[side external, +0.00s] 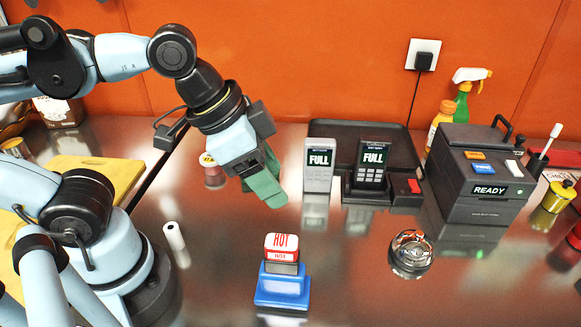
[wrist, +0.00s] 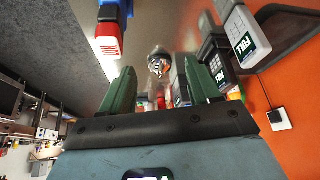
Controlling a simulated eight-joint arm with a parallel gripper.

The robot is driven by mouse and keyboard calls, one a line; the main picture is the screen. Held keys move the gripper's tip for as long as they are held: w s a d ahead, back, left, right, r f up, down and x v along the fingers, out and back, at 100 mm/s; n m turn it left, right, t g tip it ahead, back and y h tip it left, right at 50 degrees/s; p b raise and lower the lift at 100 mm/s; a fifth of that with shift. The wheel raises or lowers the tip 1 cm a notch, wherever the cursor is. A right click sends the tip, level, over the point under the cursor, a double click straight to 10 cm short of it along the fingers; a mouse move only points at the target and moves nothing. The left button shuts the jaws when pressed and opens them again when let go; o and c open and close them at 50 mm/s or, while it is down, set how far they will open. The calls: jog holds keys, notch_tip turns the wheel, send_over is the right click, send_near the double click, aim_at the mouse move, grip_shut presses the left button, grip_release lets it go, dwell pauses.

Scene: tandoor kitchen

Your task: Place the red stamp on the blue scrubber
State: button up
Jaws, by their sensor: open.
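The red stamp (side external: 282,246), with a white band marked HOT, appears to rest upright on top of the blue scrubber (side external: 282,288) in the front middle of the shiny counter. In the wrist view the red stamp (wrist: 108,42) and the blue scrubber (wrist: 112,10) show together at the upper left. My gripper (side external: 268,188) has green fingers and is above the counter, behind and higher than the stamp, apart from it. In the wrist view my gripper (wrist: 160,82) is open, with its fingers well apart and nothing held between them.
A round glass and metal object (side external: 410,252) stands right of the scrubber. Two card terminals (side external: 318,165) (side external: 371,165) and a dark tray (side external: 400,140) are behind. A dark READY machine (side external: 480,180) is at right. A white roll (side external: 176,243) lies left.

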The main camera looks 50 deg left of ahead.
jog(key=w+a+f+n+t+y, duration=0.1)
jog(key=w+a+f+n, duration=0.1)
jog(key=a, duration=0.3)
jog(key=w+a+f+n+t+y, duration=0.1)
jog(key=w+a+f+n, duration=0.2)
jog(key=a, duration=0.3)
jog(key=shift+w+n+y, duration=0.3)
jog(key=shift+w+n, duration=0.2)
